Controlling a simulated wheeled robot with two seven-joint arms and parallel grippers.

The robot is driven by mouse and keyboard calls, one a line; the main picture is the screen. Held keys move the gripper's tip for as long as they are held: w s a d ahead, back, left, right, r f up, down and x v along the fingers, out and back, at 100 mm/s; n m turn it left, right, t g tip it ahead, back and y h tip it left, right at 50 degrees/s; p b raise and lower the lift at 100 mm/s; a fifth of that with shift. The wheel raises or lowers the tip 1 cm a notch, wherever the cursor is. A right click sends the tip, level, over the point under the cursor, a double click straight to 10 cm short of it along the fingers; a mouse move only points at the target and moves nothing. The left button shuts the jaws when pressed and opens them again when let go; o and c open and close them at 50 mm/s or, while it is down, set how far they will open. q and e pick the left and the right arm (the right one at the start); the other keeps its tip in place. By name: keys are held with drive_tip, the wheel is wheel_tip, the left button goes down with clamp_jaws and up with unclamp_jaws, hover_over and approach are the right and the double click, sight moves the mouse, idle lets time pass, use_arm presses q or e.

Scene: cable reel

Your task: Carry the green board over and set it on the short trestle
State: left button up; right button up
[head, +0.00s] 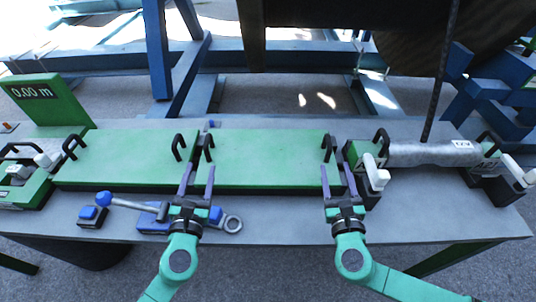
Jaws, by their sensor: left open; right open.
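Two flat green boards lie end to end on the grey table. The middle green board (265,160) has a black handle (208,146) at its left end and another black handle (327,148) at its right end. The left green board (128,158) also has a black handle at each end. My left gripper (197,180) is open at the front of the middle board's left end, close to its handle. My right gripper (337,180) is open at that board's right end, close to its handle. Both grippers look empty. I cannot pick out a short trestle.
A green display (40,92) reading 0.00 m stands at the back left. A blue-handled tool (130,204) lies left of my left gripper. A grey cylinder (430,153) with a dark cable (440,80) lies at the right. Blue frames stand behind the table (285,230); its front middle is clear.

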sight(206, 149)
use_arm(q)
drive_tip(key=w, duration=1.1)
use_arm(e)
drive_tip(key=w, duration=1.1)
drive_tip(key=shift+d, duration=0.1)
use_arm(q)
drive_tip(key=shift+r, duration=0.1)
clamp_jaws()
use_arm(e)
clamp_jaws()
